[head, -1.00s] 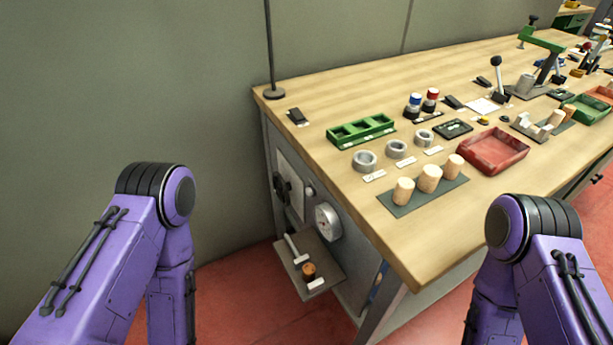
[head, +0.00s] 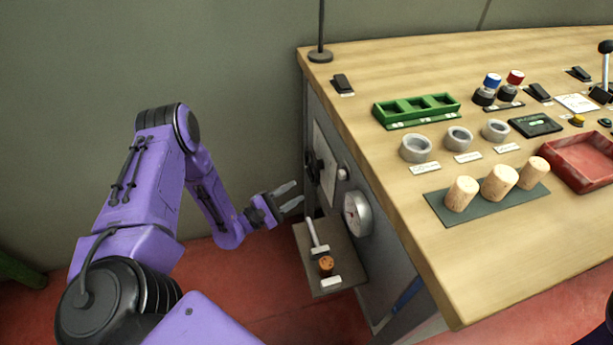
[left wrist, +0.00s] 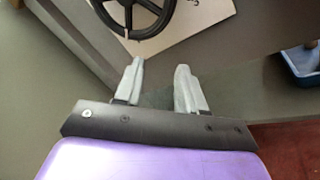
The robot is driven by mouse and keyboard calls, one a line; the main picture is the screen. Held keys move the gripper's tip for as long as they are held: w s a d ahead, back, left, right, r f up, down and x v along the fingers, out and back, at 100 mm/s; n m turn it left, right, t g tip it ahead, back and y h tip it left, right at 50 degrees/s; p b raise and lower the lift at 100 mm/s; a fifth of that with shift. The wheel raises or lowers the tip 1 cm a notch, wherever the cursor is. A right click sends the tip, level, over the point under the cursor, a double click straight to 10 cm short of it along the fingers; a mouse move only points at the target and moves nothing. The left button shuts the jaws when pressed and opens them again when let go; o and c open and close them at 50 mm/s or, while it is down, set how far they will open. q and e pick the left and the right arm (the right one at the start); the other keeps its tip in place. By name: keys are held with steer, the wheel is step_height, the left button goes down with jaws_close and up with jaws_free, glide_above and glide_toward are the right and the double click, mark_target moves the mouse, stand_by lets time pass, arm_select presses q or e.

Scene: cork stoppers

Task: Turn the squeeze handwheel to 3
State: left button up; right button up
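The black handwheel (head: 314,167) sits on the bench's left side panel, in front of a white plate (head: 327,160). It is seen nearly edge-on in the head view, and its setting cannot be read. In the left wrist view, the lower part of the spoked handwheel (left wrist: 134,34) shows at the top, cut off by the frame. My left gripper (head: 297,197) is open and empty, a little left of and below the wheel. In the left wrist view, the open fingers (left wrist: 160,67) point toward the wheel with a gap between. My right gripper is out of view.
A round gauge (head: 357,213) and a small knob (head: 342,174) are on the same panel. Below, a low shelf (head: 340,250) juts out with a cork (head: 326,265) and a grey bar-shaped part (head: 315,236). The bench top (head: 470,265) overhangs on the right.

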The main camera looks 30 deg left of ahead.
mark_target(315, 166)
arm_select(q)
steer(key=s+a+r+n+g+h, duration=0.1)
steer(key=s+a+r+n+h, duration=0.3)
steer(key=h, duration=0.4)
steer(key=w+d+r+n, duration=0.1)
steer(key=w+d+r, duration=0.3)
steer(key=w+d, duration=0.2)
steer(key=shift+w+d+p, duration=0.2)
steer(key=shift+w+p, duration=0.1)
steer(key=shift+w, duration=0.85)
jaws_close()
